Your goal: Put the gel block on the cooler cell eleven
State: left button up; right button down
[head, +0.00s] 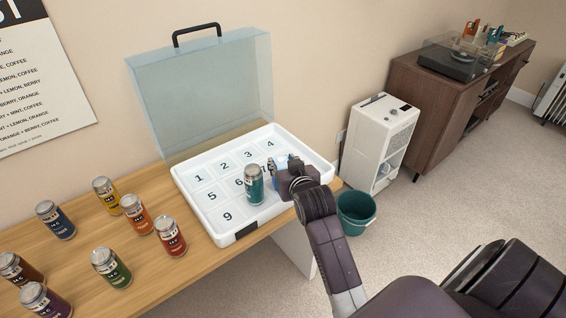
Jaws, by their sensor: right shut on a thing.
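The cooler (190,205) is a white tray with numbered cells, standing open on the wooden table. My right gripper (283,172) is over the right part of the tray, around where cell eleven lies by the order of the numbers. It is shut on a small dark blue thing, apparently the gel block (281,184), which is mostly hidden by the gripper. I cannot tell whether the block touches the tray floor. The numbers of cells eleven and twelve are hidden. My left gripper is not in view.
A teal can (254,185) stands in the tray, close left of my gripper, covering the number between nine and eleven. The clear lid (205,85) stands raised behind. Several cans, including a red one (170,237), stand on the table (150,275) at left. A green bin (356,212) is at right.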

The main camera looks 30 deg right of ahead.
jog(key=c, duration=1.3)
grip_release()
jog(key=shift+f, duration=0.15)
jog(key=shift+r, duration=0.25)
jog(key=shift+s+a, duration=0.15)
jog(key=shift+s, duration=0.2)
jog(key=v, duration=1.1)
jog(key=shift+r, duration=0.2)
